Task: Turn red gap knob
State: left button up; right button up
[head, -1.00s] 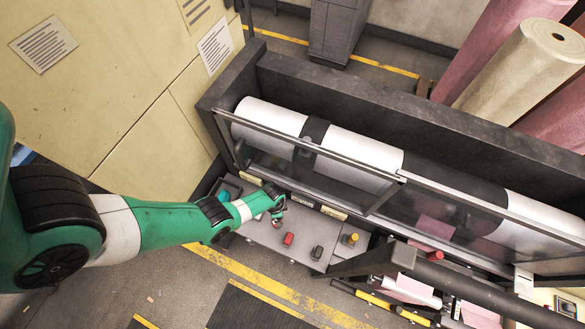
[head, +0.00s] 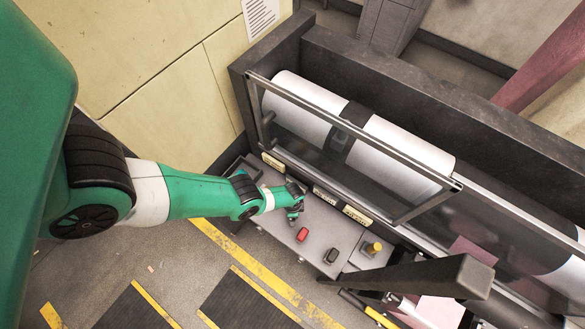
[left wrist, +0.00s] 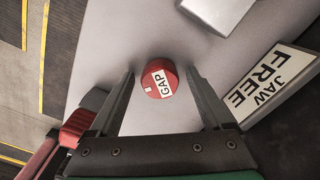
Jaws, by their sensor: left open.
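The red gap knob (left wrist: 160,79) is a round red cap with a white GAP label, standing on the grey control panel (left wrist: 105,40) in the left wrist view. My left gripper (left wrist: 160,72) is open, with one dark finger on each side of the knob. The fingers look apart from the knob; how deep they reach around it is unclear. In the head view my left gripper (head: 296,214) is over the left part of the panel, and I cannot make out the knob there. My right gripper is not in view.
A red switch (head: 302,234), a black switch (head: 331,256) and a yellow knob (head: 373,247) sit right of my gripper on the panel. A JAW FREE label (left wrist: 270,80) lies beside the knob. Behind is the machine with a white roll (head: 400,150) and guard rail.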

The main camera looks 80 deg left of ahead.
pick_arm(q)
grip_shut()
dwell(0.3)
jog(key=shift+n, duration=0.3)
jog(key=n, duration=0.6)
jog(key=shift+b, duration=0.35)
jog(key=n, duration=0.5)
jog(key=shift+n+b, duration=0.3)
jog(key=shift+n, duration=0.1)
